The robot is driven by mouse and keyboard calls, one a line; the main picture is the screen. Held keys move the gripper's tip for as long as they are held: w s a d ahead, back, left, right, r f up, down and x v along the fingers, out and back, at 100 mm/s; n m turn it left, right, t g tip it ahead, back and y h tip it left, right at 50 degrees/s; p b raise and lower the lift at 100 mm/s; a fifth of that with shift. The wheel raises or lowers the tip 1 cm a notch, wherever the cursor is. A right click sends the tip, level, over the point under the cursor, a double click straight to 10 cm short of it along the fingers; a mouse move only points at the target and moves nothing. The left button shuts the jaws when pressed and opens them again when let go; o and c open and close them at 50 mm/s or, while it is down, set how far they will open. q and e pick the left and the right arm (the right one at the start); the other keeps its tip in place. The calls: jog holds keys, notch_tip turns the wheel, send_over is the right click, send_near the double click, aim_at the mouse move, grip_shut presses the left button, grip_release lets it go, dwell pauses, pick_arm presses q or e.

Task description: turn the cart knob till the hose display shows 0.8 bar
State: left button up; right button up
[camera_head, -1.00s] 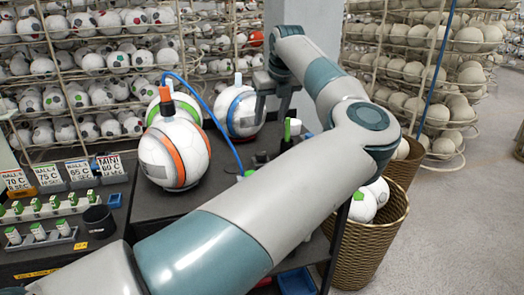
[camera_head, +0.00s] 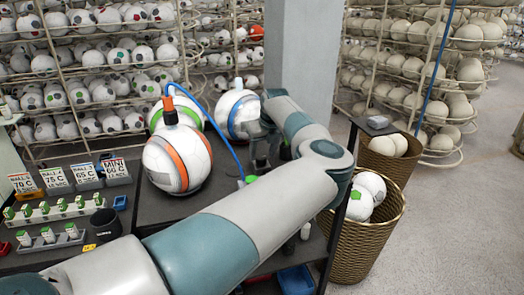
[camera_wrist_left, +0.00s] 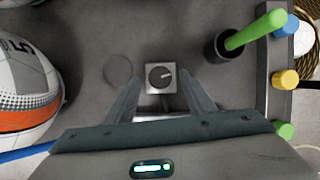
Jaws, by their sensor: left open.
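The cart knob (camera_wrist_left: 160,77) is a dark round dial with a light pointer on a pale square plate, seen from above in the left wrist view. My left gripper (camera_head: 262,152) is open over the cart top; its two fingers lie on either side of the knob's plate in the wrist view. I cannot tell the height left between fingers and knob. A blue hose (camera_head: 215,125) runs to an orange and black fitting (camera_head: 170,108) on the orange-striped ball (camera_head: 177,160). No hose reading is legible. The knob is hidden in the head view. My right gripper is out of view.
A green stick stands in a dark cup (camera_wrist_left: 224,46) right of the knob. Blue, yellow and green pegs line the cart's right edge. Two more balls stand behind the striped one. A wicker basket (camera_head: 350,245) with balls stands right of the cart.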

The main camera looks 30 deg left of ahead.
pick_arm(q)
jog(key=shift+x, duration=0.85)
